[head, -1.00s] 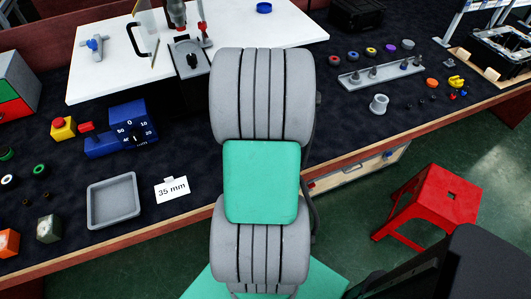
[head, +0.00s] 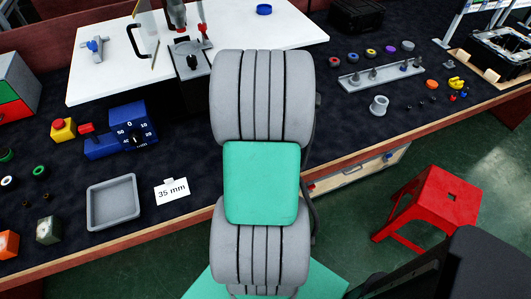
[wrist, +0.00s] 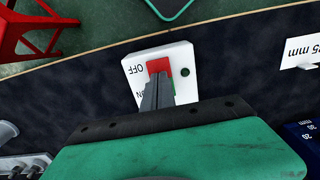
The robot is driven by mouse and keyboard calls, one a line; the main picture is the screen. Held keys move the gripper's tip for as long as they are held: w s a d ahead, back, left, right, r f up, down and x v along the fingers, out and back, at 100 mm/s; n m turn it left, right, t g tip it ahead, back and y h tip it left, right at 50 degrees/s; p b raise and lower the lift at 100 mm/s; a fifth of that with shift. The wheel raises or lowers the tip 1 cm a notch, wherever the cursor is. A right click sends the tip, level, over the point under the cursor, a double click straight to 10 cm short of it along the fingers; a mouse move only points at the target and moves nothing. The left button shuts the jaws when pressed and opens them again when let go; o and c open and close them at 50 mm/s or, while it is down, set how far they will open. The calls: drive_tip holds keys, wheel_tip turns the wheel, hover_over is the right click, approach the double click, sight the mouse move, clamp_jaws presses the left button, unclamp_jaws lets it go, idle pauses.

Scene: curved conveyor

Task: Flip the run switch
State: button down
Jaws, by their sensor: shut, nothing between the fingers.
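The run switch is a white box (wrist: 187,58) in the wrist view, lying on the dark bench top near its wooden edge. It has OFF and ON lettering on its left part, a red rocker part (wrist: 158,65) at the OFF end and a green part partly hidden towards ON. My gripper (wrist: 158,80) is shut and empty, its fingertips over the rocker just below the red part in the picture. I cannot tell whether they touch it. The fingers hide part of the rocker and lettering. In the head view my arm hides the switch and gripper.
A white "35 mm" card (head: 171,191), a grey tray (head: 113,202) and a blue dial unit (head: 122,138) lie left of my arm. A red stool (head: 432,205) stands on the floor at right. A grey peg strip (head: 381,73) lies at the back right.

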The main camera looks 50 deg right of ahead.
wheel_tip(320, 180, up, 6)
drive_tip(key=p, duration=0.4)
idle(0.4)
drive_tip(key=s+a+m+y, duration=0.1)
drive_tip(key=s+a+m, duration=0.3)
drive_tip(key=a, duration=0.3)
drive_tip(key=w+a+r+n+t, duration=0.1)
drive_tip(key=w+a+r+n, duration=0.2)
drive_tip(key=a, duration=0.5)
drive_tip(key=w+a+r+n+t, duration=0.1)
drive_tip(key=w+a+r+n, duration=0.3)
drive_tip(key=a, duration=0.4)
drive_tip(key=w+a+r+n+t+h, duration=0.1)
drive_tip(key=w+a+r+n, duration=0.2)
drive_tip(key=a+r, duration=0.3)
drive_tip(key=w+a, duration=0.1)
drive_tip(key=a, duration=0.1)
drive_tip(key=shift+a+n+t, duration=0.3)
drive_tip(key=shift+a, duration=0.05)
